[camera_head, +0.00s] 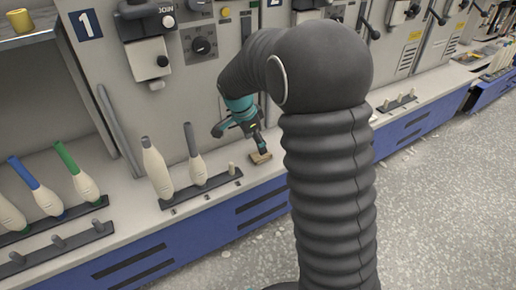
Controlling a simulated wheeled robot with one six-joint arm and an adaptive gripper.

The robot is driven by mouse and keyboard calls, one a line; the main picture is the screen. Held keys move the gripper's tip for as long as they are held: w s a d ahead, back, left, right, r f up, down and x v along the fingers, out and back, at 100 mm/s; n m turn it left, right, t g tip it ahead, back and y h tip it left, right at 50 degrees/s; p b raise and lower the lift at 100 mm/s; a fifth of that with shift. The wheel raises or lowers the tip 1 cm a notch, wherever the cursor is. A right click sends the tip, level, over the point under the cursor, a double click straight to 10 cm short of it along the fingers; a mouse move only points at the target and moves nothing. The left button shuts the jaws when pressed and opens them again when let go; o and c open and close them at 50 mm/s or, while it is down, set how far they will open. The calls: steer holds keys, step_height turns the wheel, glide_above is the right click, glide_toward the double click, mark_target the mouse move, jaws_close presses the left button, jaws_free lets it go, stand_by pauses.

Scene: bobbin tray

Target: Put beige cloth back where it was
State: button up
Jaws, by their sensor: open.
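The beige cloth (261,159) is a small tan patch lying on the pale ledge, right of the bobbin rack. My gripper (262,149) points down just above the cloth, very close to it. Its jaws are open. The fingers are small in this view, and I cannot tell whether they touch the cloth. My dark, ribbed arm hides the ledge just to the right.
A black rack (203,190) with two white bobbins stands left of the cloth. The machine panel (205,110) rises behind the ledge. Grey floor (440,200) lies open at the right.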

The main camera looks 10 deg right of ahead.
steer(key=s+r+n+t, duration=0.1)
steer(key=s+r+n, duration=0.2)
steer(key=s+r, duration=0.7)
steer(key=s+d+r+n+t+y, duration=0.1)
steer(key=s+n, duration=0.4)
steer(key=s, duration=0.5)
steer(key=s+d+r+n+t+y, duration=0.1)
steer(key=s+r+n+t, duration=0.1)
steer(key=s+n, duration=0.4)
steer(key=shift+s+r+t+y+p, duration=0.3)
steer(key=shift+s+y+p, duration=0.1)
steer(key=shift+s, duration=1.65)
